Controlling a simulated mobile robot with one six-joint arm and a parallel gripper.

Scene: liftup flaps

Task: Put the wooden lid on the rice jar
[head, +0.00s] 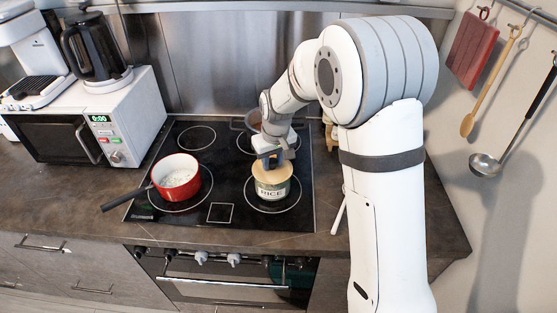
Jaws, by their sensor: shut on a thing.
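The rice jar (271,192) stands upright on the front right part of the black stove top, with its RICE label facing me. The round wooden lid (271,174) is at the jar's mouth, level or nearly so. I cannot tell whether it is fully seated on the rim. My gripper (270,161) points down over the jar and is shut on the lid from above. The fingertips are small in this view, and the lid's far side is hidden by them.
A red pot (176,177) with a dark handle stands left of the jar. A dark pan (254,120) is behind my gripper. A white microwave (95,120) with a kettle (97,47) is at left. The stove's front middle is clear.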

